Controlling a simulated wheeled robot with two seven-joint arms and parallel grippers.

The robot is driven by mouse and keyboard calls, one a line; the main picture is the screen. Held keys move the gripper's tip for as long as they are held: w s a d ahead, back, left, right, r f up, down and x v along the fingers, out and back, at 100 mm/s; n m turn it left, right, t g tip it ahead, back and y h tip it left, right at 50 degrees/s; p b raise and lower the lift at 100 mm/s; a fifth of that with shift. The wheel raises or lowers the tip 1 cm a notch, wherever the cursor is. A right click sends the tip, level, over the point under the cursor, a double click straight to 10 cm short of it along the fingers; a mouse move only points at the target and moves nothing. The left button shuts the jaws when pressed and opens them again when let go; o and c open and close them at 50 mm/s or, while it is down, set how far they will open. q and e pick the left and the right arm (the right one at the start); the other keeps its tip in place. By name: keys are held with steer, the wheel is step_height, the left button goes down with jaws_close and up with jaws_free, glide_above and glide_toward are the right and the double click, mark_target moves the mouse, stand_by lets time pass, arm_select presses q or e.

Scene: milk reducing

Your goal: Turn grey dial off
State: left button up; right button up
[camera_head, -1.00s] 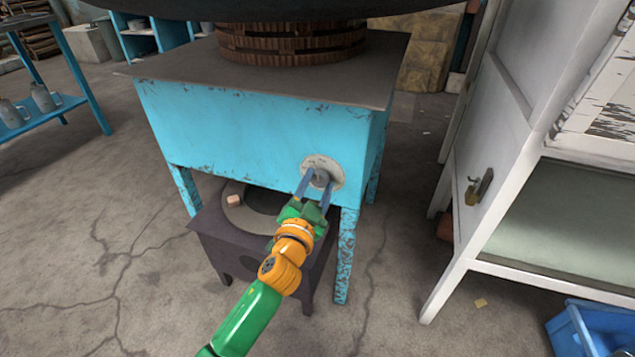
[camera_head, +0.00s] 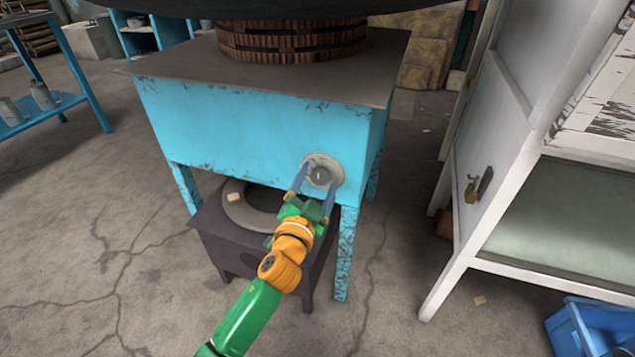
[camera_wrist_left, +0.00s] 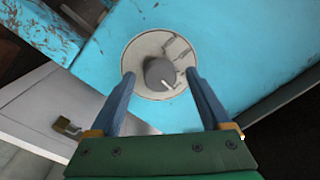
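The grey dial (camera_head: 320,175) sits on a round pale plate (camera_head: 333,163) on the front of the blue stove stand. It also shows in the left wrist view (camera_wrist_left: 160,73), with a white pointer mark toward its lower right. My left gripper (camera_head: 313,177) is at the dial with its two blue-grey fingers spread. In the left wrist view the fingers (camera_wrist_left: 161,78) stand wide on either side of the dial, with a visible gap to it on both sides. My right gripper is not in view.
The blue stand (camera_head: 240,125) carries a large dark pan on a brown ring. A dark low stove (camera_head: 225,245) stands beneath it. A white cabinet (camera_head: 500,150) with a padlock is on the right, and a blue crate (camera_head: 590,325) is at lower right.

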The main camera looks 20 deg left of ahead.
arm_select(q)
steer(key=shift+s, duration=0.3)
steer(key=s+p, duration=0.1)
steer(key=s, duration=0.5)
steer(key=shift+s+f, duration=0.2)
steer(key=shift+s, duration=0.05)
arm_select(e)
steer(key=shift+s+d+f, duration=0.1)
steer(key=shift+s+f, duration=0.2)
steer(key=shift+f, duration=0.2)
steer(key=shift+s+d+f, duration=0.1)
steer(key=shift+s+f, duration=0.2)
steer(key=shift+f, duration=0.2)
